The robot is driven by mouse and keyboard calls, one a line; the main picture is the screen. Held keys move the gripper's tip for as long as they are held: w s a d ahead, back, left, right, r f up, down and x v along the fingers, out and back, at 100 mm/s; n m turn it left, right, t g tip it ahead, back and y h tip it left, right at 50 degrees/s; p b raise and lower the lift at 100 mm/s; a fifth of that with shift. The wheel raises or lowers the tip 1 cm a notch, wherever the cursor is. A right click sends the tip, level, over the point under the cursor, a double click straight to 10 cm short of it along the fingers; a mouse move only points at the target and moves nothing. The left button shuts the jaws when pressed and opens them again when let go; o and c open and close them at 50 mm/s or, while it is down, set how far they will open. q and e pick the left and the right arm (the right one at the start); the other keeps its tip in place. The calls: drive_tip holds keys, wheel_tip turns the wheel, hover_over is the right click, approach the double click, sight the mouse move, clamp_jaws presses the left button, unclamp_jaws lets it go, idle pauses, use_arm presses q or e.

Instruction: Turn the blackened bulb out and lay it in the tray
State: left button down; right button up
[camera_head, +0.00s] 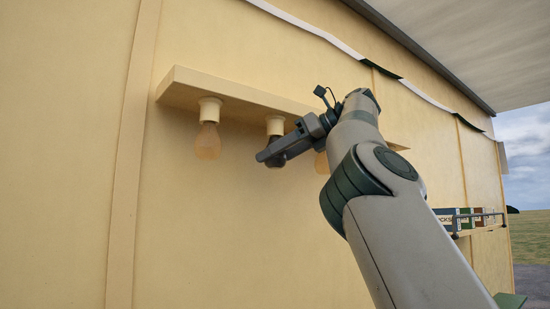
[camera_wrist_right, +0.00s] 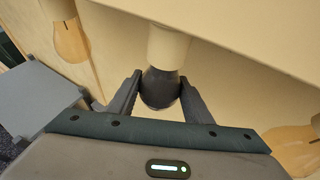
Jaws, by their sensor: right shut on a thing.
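The blackened bulb (camera_wrist_right: 160,91) hangs below the middle socket (camera_wrist_right: 168,47) of a cream wall ledge; its top meets the socket in the right wrist view. My right gripper (camera_wrist_right: 160,86) is shut on it, one finger on each side. In the head view the right gripper (camera_head: 272,157) reaches in from the right and hides most of the dark bulb under the socket (camera_head: 275,124). My left gripper is not in view. I cannot make out a tray for certain; a flat blue-grey surface (camera_wrist_right: 38,96) shows at the left of the right wrist view.
An amber bulb (camera_head: 208,142) hangs to the left on the ledge (camera_head: 185,87), and another (camera_head: 321,163) to the right, partly behind my arm. A shelf with several boxes (camera_head: 466,215) is at the far right. The wall below the bulbs is clear.

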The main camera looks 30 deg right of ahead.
drive_tip(key=shift+f+m+h+b, duration=0.15)
drive_tip(key=shift+m+h+b, duration=0.25)
drive_tip(key=shift+b, duration=0.1)
drive_tip(key=shift+t, duration=0.3)
drive_tip(key=shift+f+b, duration=1.9)
drive_tip(key=shift+b, duration=0.3)
drive_tip(key=shift+s+d+f+b, duration=0.1)
drive_tip(key=shift+d+f+b, duration=0.2)
drive_tip(key=shift+d+f, duration=0.25)
drive_tip(key=shift+d, duration=0.1)
